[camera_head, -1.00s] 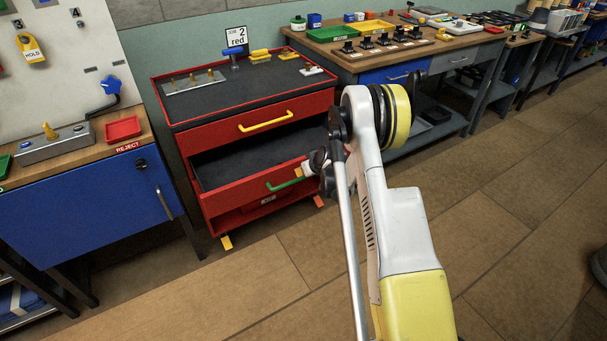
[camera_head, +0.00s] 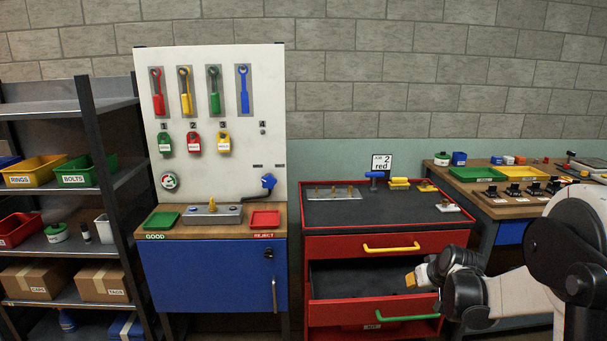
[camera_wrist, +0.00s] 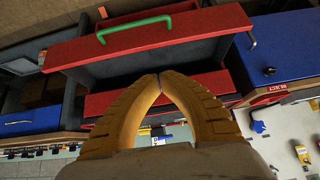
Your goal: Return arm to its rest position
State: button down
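My arm (camera_head: 575,250) comes in from the right edge of the head view, with its elbow bent. My gripper (camera_head: 408,280) is in front of the red cabinet (camera_head: 385,213), at the open lower drawer (camera_head: 360,310). In the wrist view the two yellow fingers of my gripper (camera_wrist: 160,76) meet at their tips with nothing between them. The drawer's green handle (camera_wrist: 134,27) lies beyond the tips there, apart from them. The green handle (camera_head: 407,318) is below my gripper in the head view.
The yellow-handled upper drawer (camera_head: 391,248) is shut. A blue cabinet (camera_head: 214,285) with a tool board (camera_head: 215,140) stands left of the red one. A shelf rack (camera_head: 75,190) is at far left. A workbench (camera_head: 510,210) with trays stands at right.

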jog(key=s+a+r, duration=0.5)
jog(key=s+r, duration=0.1)
jog(key=s, duration=0.2)
jog(key=s+a+r, duration=0.5)
jog(key=s+r, duration=0.2)
jog(key=s, duration=0.1)
jog(key=s+a, duration=0.1)
jog(key=s, duration=0.8)
jog(key=s+a+f, duration=0.1)
jog(key=s+a, duration=0.1)
jog(key=s, duration=0.6)
jog(key=shift+s+a+f+g, duration=0.15)
jog(key=shift+s+a+g, duration=0.15)
jog(key=shift+s+g, duration=0.1)
jog(key=shift+w, duration=0.15)
